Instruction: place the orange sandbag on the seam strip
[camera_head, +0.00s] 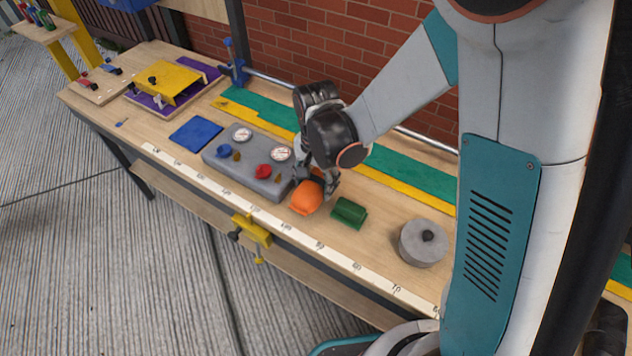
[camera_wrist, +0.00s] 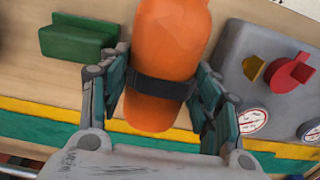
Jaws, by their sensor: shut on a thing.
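The orange sandbag (camera_head: 306,198) is at the front middle of the bench, between the grey gauge panel and a green block. In the wrist view the sandbag (camera_wrist: 170,40) has a dark band around it. My gripper (camera_head: 322,183) is shut on the sandbag, with one finger on each side in the wrist view (camera_wrist: 162,80). I cannot tell whether the sandbag touches the bench top. A long green strip (camera_head: 400,174) edged with yellow (camera_head: 382,186) runs along the back of the bench; this looks like the seam strip. My arm hides part of it.
The grey gauge panel (camera_head: 222,160) with red and blue knobs is close left of the sandbag. The green block (camera_head: 349,213) is close right, and a grey round weight (camera_head: 423,243) is farther right. A blue pad (camera_head: 196,134) lies left. A brick wall (camera_head: 300,45) stands behind the bench.

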